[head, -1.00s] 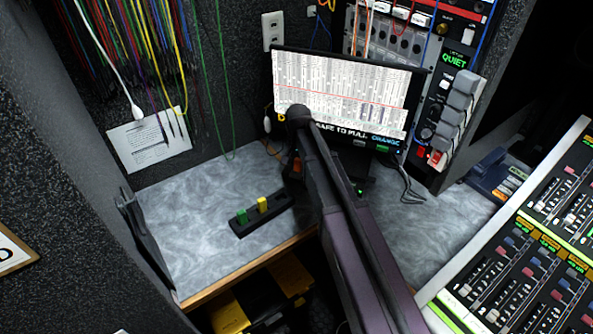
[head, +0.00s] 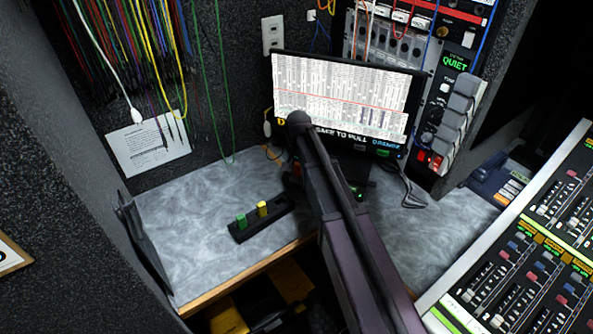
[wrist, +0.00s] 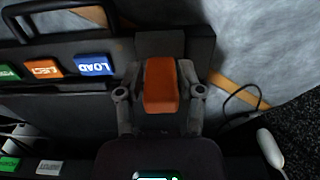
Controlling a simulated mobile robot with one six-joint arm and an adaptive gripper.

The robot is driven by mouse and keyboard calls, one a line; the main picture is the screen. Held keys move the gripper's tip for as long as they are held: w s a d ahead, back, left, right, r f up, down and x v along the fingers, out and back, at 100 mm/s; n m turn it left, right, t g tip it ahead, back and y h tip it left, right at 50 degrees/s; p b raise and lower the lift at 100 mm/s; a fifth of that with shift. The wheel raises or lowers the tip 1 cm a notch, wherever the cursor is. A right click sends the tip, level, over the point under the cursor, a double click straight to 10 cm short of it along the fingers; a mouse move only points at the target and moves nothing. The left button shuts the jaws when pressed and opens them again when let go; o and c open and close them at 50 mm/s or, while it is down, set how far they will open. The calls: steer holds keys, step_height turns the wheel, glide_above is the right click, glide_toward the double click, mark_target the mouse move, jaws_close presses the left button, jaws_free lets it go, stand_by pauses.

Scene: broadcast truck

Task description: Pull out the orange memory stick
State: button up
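The orange memory stick (wrist: 160,85) is in the middle of the wrist view, upright against a dark grey block (wrist: 203,48). My gripper (wrist: 160,78) has one finger on each side of it, with a narrow gap showing on both sides. The fingers look open around the stick, not pressed on it. In the head view my arm covers the gripper and nearly all of the stick, in front of the monitor (head: 340,95). The monitor reads "SAFE TO PULL" along its lower edge.
A black holder (head: 284,205) with a green stick (head: 241,221) and a yellow stick (head: 262,209) lies on the grey desk (head: 190,250). A mixing console (head: 520,270) stands at right.

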mark_target(298, 163)
steer(key=c, duration=0.3)
steer(key=shift+r, duration=0.1)
step_height(298, 163, up, 3)
steer(key=p, duration=0.3)
steer(key=shift+r+p, duration=0.2)
steer(key=shift+p, duration=0.15)
steer(key=s+d+r+p, duration=0.1)
steer(key=s, duration=1.5)
steer(key=shift+d+r, duration=0.2)
steer(key=shift+d, duration=0.1)
